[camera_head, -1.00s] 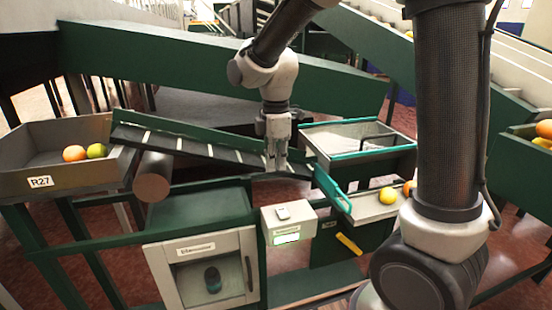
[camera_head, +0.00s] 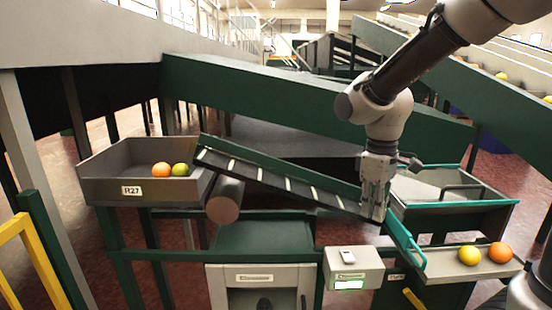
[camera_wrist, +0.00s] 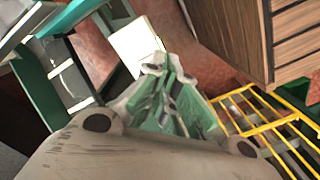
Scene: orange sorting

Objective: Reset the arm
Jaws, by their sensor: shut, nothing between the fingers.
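My gripper (camera_head: 374,212) points down in the head view, over the lower right end of the sloping conveyor (camera_head: 290,184) and left of the teal-rimmed bin. Its fingers are together with nothing between them. In the wrist view my gripper (camera_wrist: 172,105) shows in the middle, its fingers close together and empty. I cannot tell whether its tips touch the conveyor.
The tray marked R27 (camera_head: 100,176) holds an orange (camera_head: 161,170) and a green fruit (camera_head: 180,170). A yellow fruit (camera_head: 469,255) and an orange (camera_head: 500,252) lie on the right ledge. A control box (camera_head: 353,267) stands below my gripper. A yellow railing (camera_wrist: 270,122) shows in the wrist view.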

